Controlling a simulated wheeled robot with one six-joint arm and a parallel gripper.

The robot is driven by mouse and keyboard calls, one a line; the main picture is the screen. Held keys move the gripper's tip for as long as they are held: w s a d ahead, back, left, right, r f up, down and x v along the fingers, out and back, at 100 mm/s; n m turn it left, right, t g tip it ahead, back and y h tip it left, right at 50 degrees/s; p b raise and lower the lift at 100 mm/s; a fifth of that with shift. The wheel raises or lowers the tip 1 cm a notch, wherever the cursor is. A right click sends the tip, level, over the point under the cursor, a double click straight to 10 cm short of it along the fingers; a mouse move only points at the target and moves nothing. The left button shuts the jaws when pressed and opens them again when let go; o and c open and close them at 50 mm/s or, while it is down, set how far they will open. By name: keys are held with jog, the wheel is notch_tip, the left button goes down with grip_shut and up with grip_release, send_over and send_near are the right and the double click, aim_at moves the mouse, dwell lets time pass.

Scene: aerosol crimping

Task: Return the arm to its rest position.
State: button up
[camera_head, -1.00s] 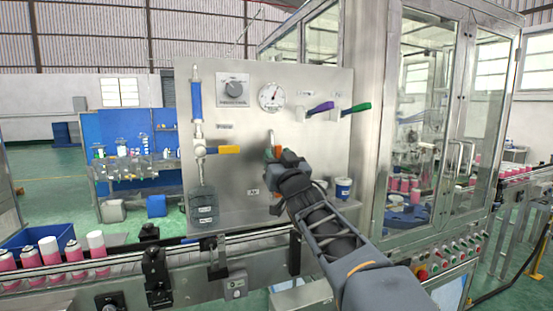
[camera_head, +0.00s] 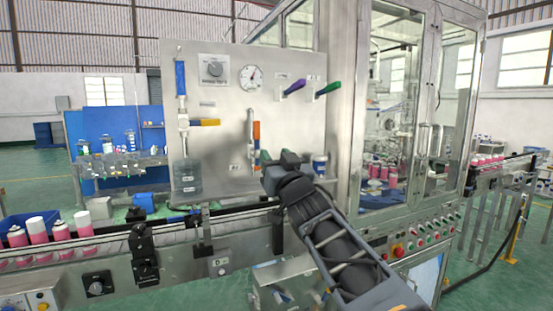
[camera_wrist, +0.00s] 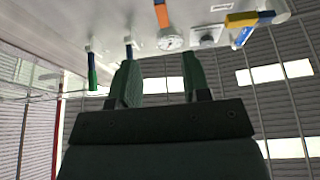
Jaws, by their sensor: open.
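My gripper (camera_head: 274,160) is in front of the lower right of the steel control panel (camera_head: 222,120), beside the orange-handled valve (camera_head: 256,134). In the wrist view the two green fingers (camera_wrist: 160,82) stand apart with nothing between them. The arm reaches up from the lower right of the head view. I cannot tell the exact gap between gripper and panel.
The panel carries a gauge (camera_head: 251,77), a knob (camera_head: 214,69), a yellow-handled valve (camera_head: 204,122), and purple (camera_head: 294,87) and green (camera_head: 328,88) levers. Pink cans (camera_head: 37,230) stand on the conveyor at left.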

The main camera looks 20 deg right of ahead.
jog(key=shift+a, duration=0.15)
notch_tip(320, 180, down, 19)
jog(key=s+d+m+g+h+p, duration=0.2)
jog(key=s+d+g+h, duration=0.1)
jog(key=g, duration=0.7)
jog(key=s+a+f+n+g+y+p, duration=0.1)
jog(key=s+a+f+g+p, duration=0.1)
jog(key=s+a+f+g, duration=0.2)
jog(key=s+a+f+n+g+y+p, duration=0.1)
jog(key=s+a+f+g+y+p, duration=0.1)
jog(key=s+a+f, duration=0.4)
jog(key=s+g+p, duration=0.1)
jog(key=s+g, duration=0.1)
jog(key=s, duration=0.3)
jog(key=shift+s+f+n+g+y+p, duration=0.2)
jog(key=shift+f+n+g+y+p, duration=0.1)
jog(key=shift+f+g+p, duration=0.1)
jog(key=shift+d, duration=0.1)
